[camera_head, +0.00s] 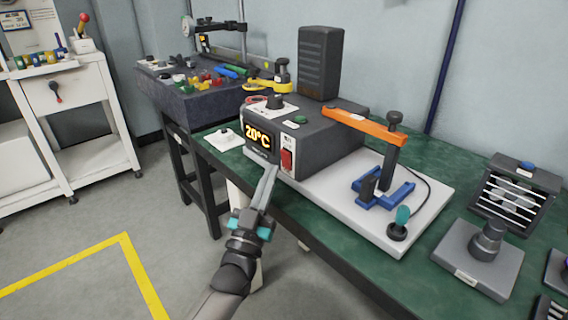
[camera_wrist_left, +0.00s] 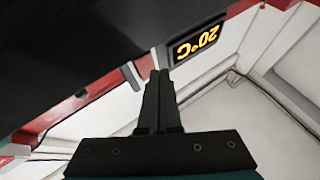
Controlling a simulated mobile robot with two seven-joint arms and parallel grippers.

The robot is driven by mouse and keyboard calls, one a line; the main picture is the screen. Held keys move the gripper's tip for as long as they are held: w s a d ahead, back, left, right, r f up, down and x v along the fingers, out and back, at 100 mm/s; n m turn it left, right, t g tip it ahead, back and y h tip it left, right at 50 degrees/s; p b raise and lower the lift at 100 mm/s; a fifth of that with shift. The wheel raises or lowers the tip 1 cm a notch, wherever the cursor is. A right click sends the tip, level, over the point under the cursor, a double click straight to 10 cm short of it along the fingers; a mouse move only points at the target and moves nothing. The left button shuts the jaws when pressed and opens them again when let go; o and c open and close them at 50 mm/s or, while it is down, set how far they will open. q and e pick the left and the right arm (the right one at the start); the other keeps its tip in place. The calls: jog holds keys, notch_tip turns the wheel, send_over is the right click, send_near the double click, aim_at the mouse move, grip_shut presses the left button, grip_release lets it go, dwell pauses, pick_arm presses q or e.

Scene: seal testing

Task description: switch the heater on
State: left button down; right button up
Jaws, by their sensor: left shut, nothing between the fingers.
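The heater is a dark grey box (camera_head: 325,138) on a white base plate, with an orange display (camera_head: 258,136) reading 20°C. The display also shows upside down in the wrist view (camera_wrist_left: 197,43). A red rocker switch (camera_head: 287,159) sits on the front face, right of the display. My left gripper (camera_head: 269,172) is shut and empty, its fingertips just below the display and left of the switch. In the wrist view, the closed fingers (camera_wrist_left: 158,85) point toward the front of the unit; contact cannot be told. My right gripper is not in view.
A lever press with an orange arm (camera_head: 364,126) and blue base stands right of the box. A weight on a grey plate (camera_head: 480,262) lies farther right on the green table. Floor in front is clear.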

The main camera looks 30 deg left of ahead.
pick_arm(q)
jog(key=s+p, duration=0.1)
jog(key=s+a, duration=0.1)
jog(key=s, duration=0.1)
jog(key=s+a+p, duration=0.1)
jog(key=shift+s+r+p, duration=0.3)
dwell(0.3)
jog(key=shift+d, duration=0.1)
dwell(0.3)
